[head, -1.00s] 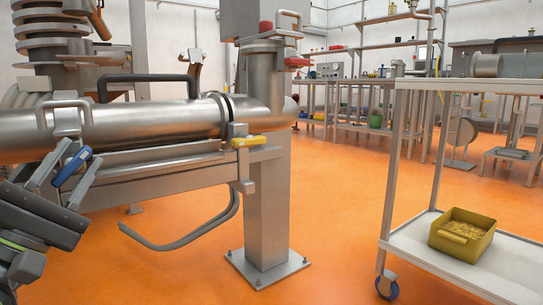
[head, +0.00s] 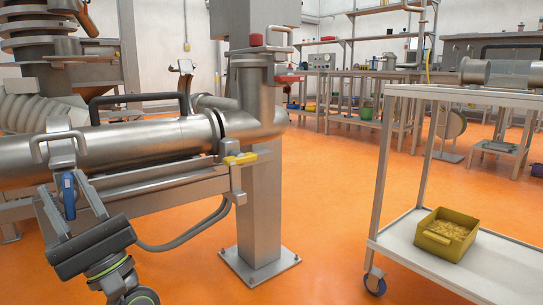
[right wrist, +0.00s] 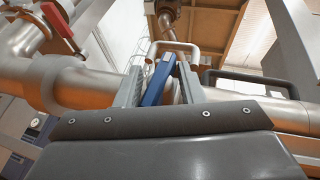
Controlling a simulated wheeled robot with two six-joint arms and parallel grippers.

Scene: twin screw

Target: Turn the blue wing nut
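The blue wing nut (head: 68,195) hangs below the clamp and handle on the steel pipe (head: 150,140), at the left of the head view. Its wing stands nearly upright there. My right gripper (head: 70,200) comes from below, with one finger on each side of the wing. In the right wrist view the blue wing nut (right wrist: 157,82) appears tilted between the two fingers of the right gripper (right wrist: 160,80). The fingers are apart, with a gap visible in the head view; whether one touches the wing is unclear. My left gripper is out of view.
A yellow wing piece (head: 240,158) sits further right on the pipe's support. A square steel post (head: 259,205) stands beside it. A cart (head: 440,255) with a yellow bin (head: 446,233) is at the right. Orange floor between is clear.

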